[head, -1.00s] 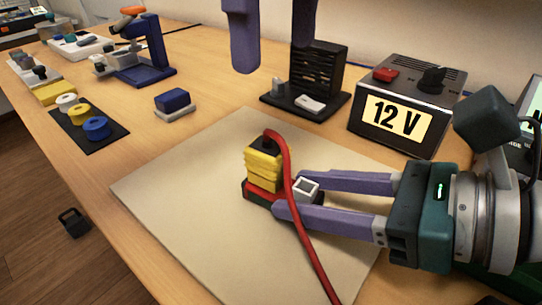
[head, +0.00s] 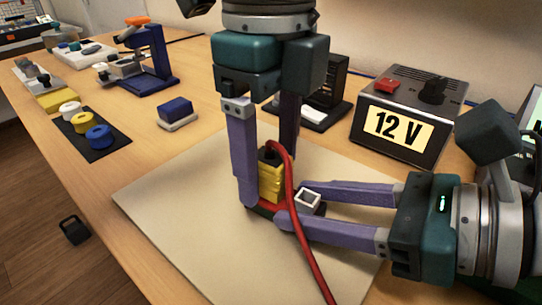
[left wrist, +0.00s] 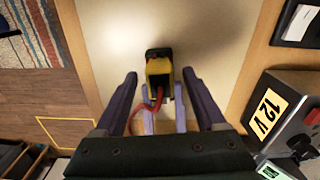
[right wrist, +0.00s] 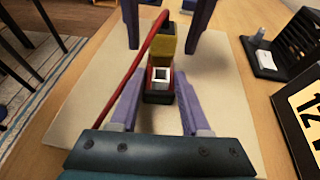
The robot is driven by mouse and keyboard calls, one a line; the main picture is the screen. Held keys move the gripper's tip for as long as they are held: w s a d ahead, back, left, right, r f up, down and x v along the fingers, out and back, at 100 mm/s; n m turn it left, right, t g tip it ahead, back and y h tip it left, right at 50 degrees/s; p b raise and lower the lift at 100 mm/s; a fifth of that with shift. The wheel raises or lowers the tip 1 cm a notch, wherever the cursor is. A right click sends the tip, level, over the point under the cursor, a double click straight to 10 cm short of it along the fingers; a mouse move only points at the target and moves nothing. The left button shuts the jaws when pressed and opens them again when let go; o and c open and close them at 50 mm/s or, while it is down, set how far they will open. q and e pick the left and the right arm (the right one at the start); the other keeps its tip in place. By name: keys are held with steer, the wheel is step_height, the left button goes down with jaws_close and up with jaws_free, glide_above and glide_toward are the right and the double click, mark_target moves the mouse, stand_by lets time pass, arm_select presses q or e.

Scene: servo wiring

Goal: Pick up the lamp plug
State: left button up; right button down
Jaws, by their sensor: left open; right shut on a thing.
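The yellow plug (head: 271,184), with a black top and a red cable (head: 302,235), stands upright on a red and black block (head: 265,209) with a white-rimmed square socket (head: 307,200). I take the yellow plug for the lamp plug. My right gripper (head: 297,205) is shut on the block from the right. My left gripper (head: 267,180) points down from above, open, with its fingers on either side of the plug. In the left wrist view the plug (left wrist: 159,68) lies between the fingertips, with gaps on both sides. The right wrist view also shows the block (right wrist: 158,97).
The block rests on a pale mat (head: 180,210). A 12 V power box (head: 410,112) stands at the right, a black slatted stand (head: 328,100) behind my left gripper. A blue-topped block (head: 176,112) and a spool tray (head: 97,152) are at the left. The mat's left side is clear.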

arm_select(q)
jaws_close()
stand_by(0.6)
